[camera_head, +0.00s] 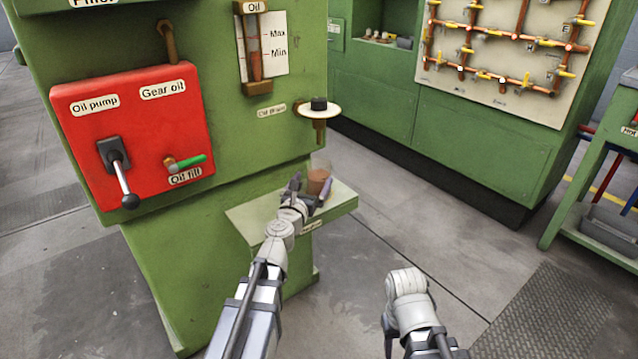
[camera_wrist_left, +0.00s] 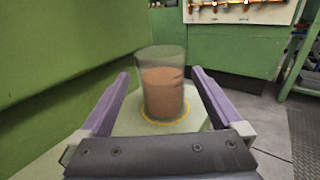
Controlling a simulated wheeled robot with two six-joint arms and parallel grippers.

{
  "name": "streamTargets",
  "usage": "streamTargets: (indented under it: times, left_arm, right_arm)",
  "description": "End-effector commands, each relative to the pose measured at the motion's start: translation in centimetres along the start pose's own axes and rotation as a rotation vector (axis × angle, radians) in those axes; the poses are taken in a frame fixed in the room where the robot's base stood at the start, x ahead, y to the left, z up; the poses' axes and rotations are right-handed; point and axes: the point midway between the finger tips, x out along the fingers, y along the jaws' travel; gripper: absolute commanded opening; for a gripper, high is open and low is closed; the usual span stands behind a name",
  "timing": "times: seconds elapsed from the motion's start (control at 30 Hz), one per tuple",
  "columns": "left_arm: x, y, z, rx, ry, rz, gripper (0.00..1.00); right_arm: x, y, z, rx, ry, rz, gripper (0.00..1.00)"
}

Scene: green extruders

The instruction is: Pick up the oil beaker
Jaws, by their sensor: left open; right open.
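The oil beaker (camera_head: 319,178) is a clear glass with brown oil in its lower part. It stands upright on a small green shelf (camera_head: 262,212) at the machine's base. The left wrist view shows the beaker (camera_wrist_left: 163,95) with a yellow ring around its foot. My left gripper (camera_head: 310,190) is open, its purple fingers on either side of the beaker. In the left wrist view, gaps show between the beaker and both fingers (camera_wrist_left: 165,82). My right arm is at the lower middle of the head view; its gripper fingers cannot be made out.
A round drain outlet with a black knob (camera_head: 319,105) juts out above the beaker. A red panel (camera_head: 140,135) with a black lever is on the machine at left. A green table (camera_head: 600,150) stands at right. Open floor lies between.

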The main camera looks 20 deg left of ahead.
Motion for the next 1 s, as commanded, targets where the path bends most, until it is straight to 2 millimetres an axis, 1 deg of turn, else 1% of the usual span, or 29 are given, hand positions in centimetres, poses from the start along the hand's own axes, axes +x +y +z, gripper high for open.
streamTargets:
  times: [0.03, 0.23, 0.33, 0.53, 0.63, 0.87, 0.9, 1.0]
  left_arm:
    - [0.9, 0.0, 0.0, 0.001, 0.0, -0.001, 1.0]
    - [1.2, 0.0, 0.0, 0.002, 0.0, -0.001, 1.0]
    - [2.0, -0.1, 0.1, 0.003, 0.0, -0.002, 1.0]
    - [5.0, -0.2, 0.1, 0.003, 0.0, -0.003, 1.0]
    - [6.1, -0.2, 0.1, 0.003, 0.0, -0.003, 1.0]
    - [6.2, -0.2, 0.1, 0.003, 0.0, -0.002, 1.0]
    - [6.2, -0.2, 0.1, 0.003, 0.0, -0.002, 0.98]
    - [6.2, -0.2, 0.1, 0.003, 0.0, -0.002, 0.86]
  right_arm:
    - [0.0, 0.0, 0.0, 0.0, 0.0, 0.0, 0.5]
    - [0.0, 0.0, 0.0, 0.0, 0.0, 0.0, 0.5]
    - [-0.1, 0.0, 0.0, 0.0, 0.0, 0.0, 0.5]
    - [-0.1, 0.0, 0.0, 0.0, 0.0, 0.0, 0.5]
    - [-0.1, 0.0, 0.0, 0.0, 0.0, 0.0, 0.5]
    - [-0.1, 0.0, 0.0, 0.0, 0.0, 0.0, 0.5]
    - [-0.1, 0.0, 0.0, 0.0, 0.0, 0.0, 0.5]
    - [-0.1, 0.0, 0.0, 0.0, 0.0, 0.0, 0.5]
